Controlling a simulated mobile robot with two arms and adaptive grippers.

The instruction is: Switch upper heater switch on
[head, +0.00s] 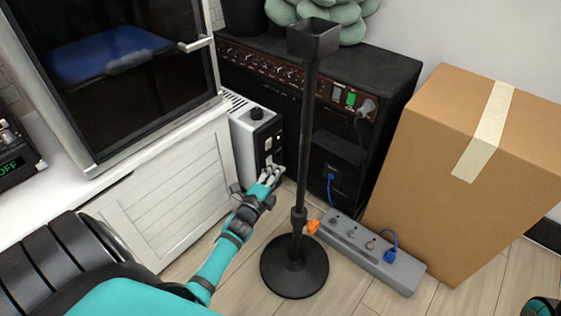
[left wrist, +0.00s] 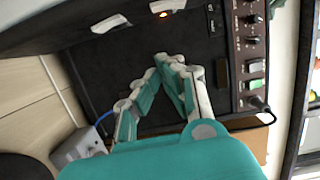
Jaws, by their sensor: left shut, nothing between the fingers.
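The heater (head: 242,134) is a white box with a black front panel and a black knob on top, standing between the white cabinet and the amplifier. Its upper switch (head: 268,144) is a small white rocker, also at the top edge of the left wrist view (left wrist: 167,5), with an orange glow beside it. The lower white switch (left wrist: 110,23) sits apart from it. My left gripper (head: 269,175) is shut and empty, its fingertips just in front of the panel's lower part and below the upper switch; I cannot tell if they touch.
A black stand (head: 304,150) rises just right of my left gripper. A black amplifier (head: 388,75) with knobs is behind it. A grey power strip (head: 372,252) with a blue plug lies on the floor beside a cardboard box (head: 440,190). A white cabinet (head: 165,180) is left.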

